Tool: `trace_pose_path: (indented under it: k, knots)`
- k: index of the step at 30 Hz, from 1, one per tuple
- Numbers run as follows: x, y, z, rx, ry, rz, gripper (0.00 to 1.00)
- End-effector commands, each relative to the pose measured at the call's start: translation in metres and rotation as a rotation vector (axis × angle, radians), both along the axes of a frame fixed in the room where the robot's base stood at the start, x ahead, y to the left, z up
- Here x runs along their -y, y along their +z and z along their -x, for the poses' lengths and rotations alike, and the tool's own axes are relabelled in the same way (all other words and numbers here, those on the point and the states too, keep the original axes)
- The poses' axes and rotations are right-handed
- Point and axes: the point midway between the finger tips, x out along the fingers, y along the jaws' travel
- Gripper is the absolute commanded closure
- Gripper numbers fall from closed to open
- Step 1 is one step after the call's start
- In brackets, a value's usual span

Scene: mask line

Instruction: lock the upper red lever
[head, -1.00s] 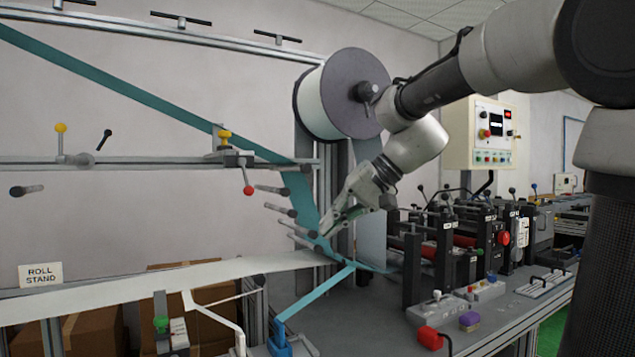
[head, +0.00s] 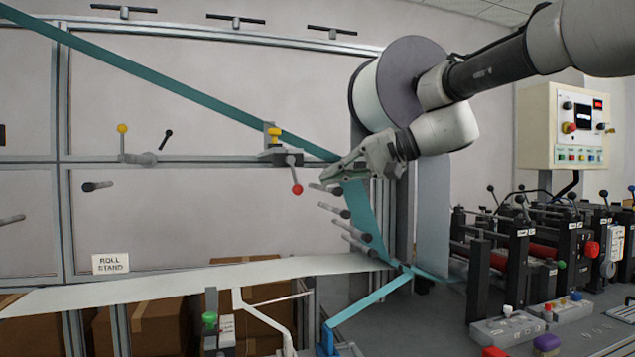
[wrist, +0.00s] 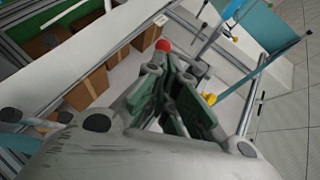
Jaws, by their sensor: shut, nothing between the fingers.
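The upper red lever (head: 297,189) hangs down from a dark clamp block on the horizontal rail, its red ball at the lower end. The ball also shows in the wrist view (wrist: 163,45), just beyond the fingers. My gripper (head: 325,177) is shut and empty. In the head view its fingertips are a short way right of the red ball, at about its height, with a visible gap. In the wrist view my gripper (wrist: 177,72) points towards the ball; I cannot tell the exact distance in depth.
A yellow knob (head: 274,134) stands on the clamp block above the lever. A teal web (head: 200,97) runs diagonally behind it to several grey rollers (head: 340,211) below my gripper. A large white roll (head: 370,95) is behind my arm.

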Motion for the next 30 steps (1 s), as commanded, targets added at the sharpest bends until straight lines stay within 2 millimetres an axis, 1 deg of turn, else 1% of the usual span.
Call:
trace_pose_path:
  k: [1,3,9,21,26,30]
  knots:
    - [-0.009,-0.004,-0.002,-0.002,0.004,0.000,1.00]
    - [-0.018,-0.008,-0.006,-0.001,0.003,0.000,1.00]
    - [-0.032,-0.014,-0.011,0.000,0.001,0.000,1.00]
    - [-0.034,-0.015,-0.012,-0.001,0.000,0.000,1.00]
    - [-0.045,-0.026,-0.009,-0.003,0.002,0.000,1.00]
    - [-0.046,-0.026,-0.009,0.000,-0.001,0.000,1.00]
